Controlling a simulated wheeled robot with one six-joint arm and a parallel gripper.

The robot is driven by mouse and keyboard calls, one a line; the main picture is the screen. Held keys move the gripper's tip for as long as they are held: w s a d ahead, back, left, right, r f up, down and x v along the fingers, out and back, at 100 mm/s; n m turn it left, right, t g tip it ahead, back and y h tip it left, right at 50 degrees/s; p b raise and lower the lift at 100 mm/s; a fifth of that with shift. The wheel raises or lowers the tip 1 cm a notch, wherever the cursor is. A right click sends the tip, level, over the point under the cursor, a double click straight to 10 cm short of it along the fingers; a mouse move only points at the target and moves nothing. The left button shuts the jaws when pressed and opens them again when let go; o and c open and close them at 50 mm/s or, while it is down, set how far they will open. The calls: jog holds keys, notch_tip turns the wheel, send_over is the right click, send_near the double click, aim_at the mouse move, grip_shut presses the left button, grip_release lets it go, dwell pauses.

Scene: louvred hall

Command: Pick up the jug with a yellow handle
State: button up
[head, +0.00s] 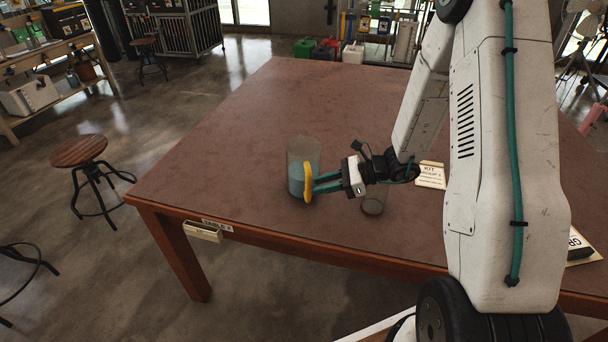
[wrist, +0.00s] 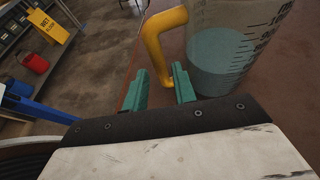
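The jug (head: 296,152) is clear, holds bluish liquid and stands upright near the table's (head: 240,150) front left part. Its yellow handle (head: 308,182) faces my gripper. In the wrist view the jug (wrist: 232,50) is at the upper right, with measuring marks, and its handle (wrist: 163,40) is left of it. My gripper (head: 326,182) points left at the handle. In the wrist view my gripper's teal fingers (wrist: 159,88) are apart, with the handle's lower end at or between the tips. A gap shows on the left side of the handle.
The table behind the jug is bare. A stool (head: 80,152) stands on the floor at left.

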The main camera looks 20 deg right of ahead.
jog(key=x, duration=0.6)
jog(key=shift+w+a+f, duration=0.1)
jog(key=shift+w+a, duration=0.05)
jog(key=shift+a, duration=0.15)
grip_shut()
